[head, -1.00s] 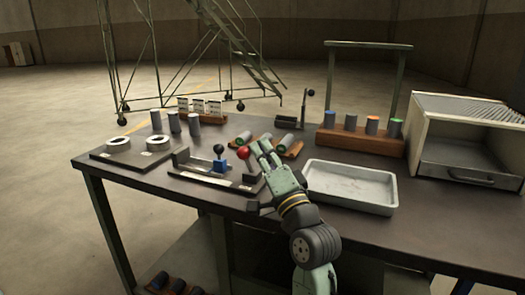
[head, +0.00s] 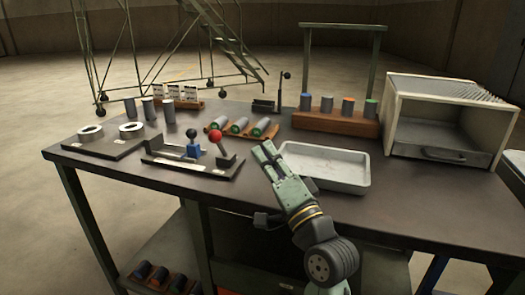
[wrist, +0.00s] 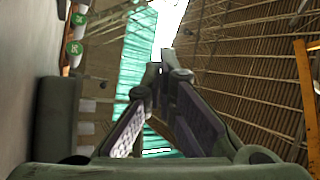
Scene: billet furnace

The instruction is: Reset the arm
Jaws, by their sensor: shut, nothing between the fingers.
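The dark table (head: 420,205) holds a white tray (head: 330,180), a lever fixture with a red knob (head: 215,136), a rack of lying cylinders (head: 238,125), a wooden block with upright cylinders (head: 335,122) and a furnace box (head: 440,155). Bare tabletop lies at the front right.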

